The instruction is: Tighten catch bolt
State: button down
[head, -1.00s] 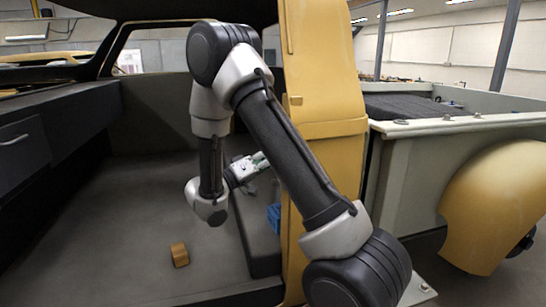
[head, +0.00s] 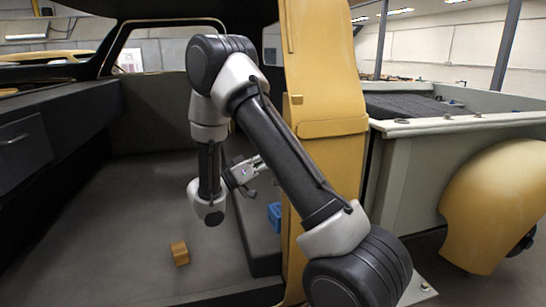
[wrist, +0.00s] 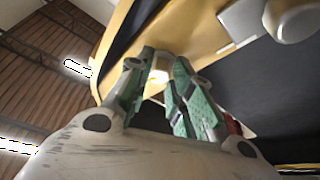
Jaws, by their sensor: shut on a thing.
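My gripper (wrist: 158,72) has two green-padded fingers and reaches up to the yellow edge of the vehicle frame in the wrist view. It is shut on a small pale piece (wrist: 158,78) between the fingertips, which looks like the catch bolt. Glare and the fingers hide most of it, so I cannot tell how far in it sits. In the head view my gripper's body (head: 243,171) shows beside the door pillar, and its fingertips are hidden behind my own arm.
The yellow door pillar (head: 327,115) stands close by my arm. A blue object (head: 275,215) lies by the dark step, and an orange block (head: 180,253) lies on the cab floor. A pale plate (wrist: 243,17) and a rounded fitting (wrist: 292,18) are near my gripper.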

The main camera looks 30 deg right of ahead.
jog(key=c, duration=1.3)
grip_release()
jog(key=v, duration=1.2)
jog(key=shift+d+f, duration=0.1)
